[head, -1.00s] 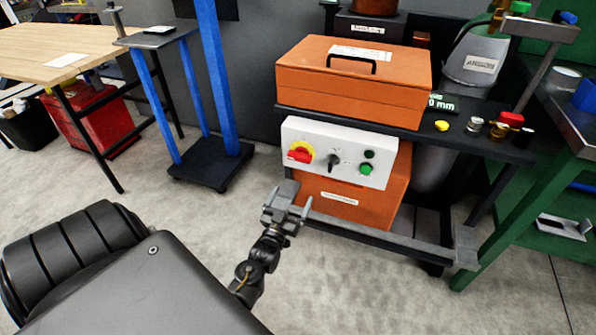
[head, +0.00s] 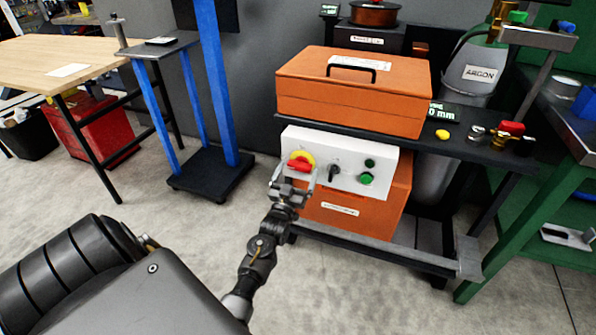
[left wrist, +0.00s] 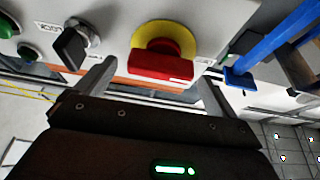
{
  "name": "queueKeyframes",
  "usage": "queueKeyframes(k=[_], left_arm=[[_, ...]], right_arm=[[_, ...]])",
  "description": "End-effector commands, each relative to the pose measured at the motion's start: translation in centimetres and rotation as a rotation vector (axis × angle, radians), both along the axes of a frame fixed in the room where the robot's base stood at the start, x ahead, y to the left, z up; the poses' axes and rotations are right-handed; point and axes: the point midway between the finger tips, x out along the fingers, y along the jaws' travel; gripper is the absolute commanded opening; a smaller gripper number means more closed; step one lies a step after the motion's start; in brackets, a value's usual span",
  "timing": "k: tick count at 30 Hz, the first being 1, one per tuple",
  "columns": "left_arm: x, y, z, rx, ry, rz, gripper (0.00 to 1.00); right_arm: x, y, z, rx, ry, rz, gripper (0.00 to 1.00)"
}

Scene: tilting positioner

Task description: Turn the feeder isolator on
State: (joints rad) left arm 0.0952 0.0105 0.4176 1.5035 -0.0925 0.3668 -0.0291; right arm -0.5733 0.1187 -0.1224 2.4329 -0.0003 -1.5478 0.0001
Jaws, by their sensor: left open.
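The feeder isolator is a red rotary handle (head: 299,166) on a yellow disc, at the left of a white control panel (head: 374,183). In the left wrist view the red handle (left wrist: 162,66) lies crosswise just beyond and between my fingertips. My left gripper (head: 294,180) is open, in front of the isolator and slightly below it in the head view. Its two fingers show in the left wrist view (left wrist: 150,85), one on each side of the handle, with no clear contact. My right gripper is not in view.
Right of the isolator are a black selector knob (head: 334,172) and a green button (head: 366,179). An orange toolbox (head: 350,100) sits on the dark shelf above the panel. A blue-legged stand (head: 212,170) is at left. Floor between is clear.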

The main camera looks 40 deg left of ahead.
Motion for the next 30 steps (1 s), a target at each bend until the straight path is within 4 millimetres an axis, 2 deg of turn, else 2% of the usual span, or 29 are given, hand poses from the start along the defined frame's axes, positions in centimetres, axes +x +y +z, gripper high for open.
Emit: queueKeyframes(k=[4, 13, 24, 30], left_arm=[[0.89, 0.32, 0.36, 0.000, 0.000, 0.000, 0.95], [1.08, 0.39, 0.47, 0.000, 0.001, 0.000, 0.95], [1.07, 0.36, 0.46, 0.000, 0.001, 0.000, 0.50], [1.05, 0.39, 0.48, 0.016, 0.007, 0.000, 0.50]], right_arm=[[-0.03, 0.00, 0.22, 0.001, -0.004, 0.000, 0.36], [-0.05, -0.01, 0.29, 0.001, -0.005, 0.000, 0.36], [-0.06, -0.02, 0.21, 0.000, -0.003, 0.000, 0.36], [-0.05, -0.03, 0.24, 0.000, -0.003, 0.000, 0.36]])
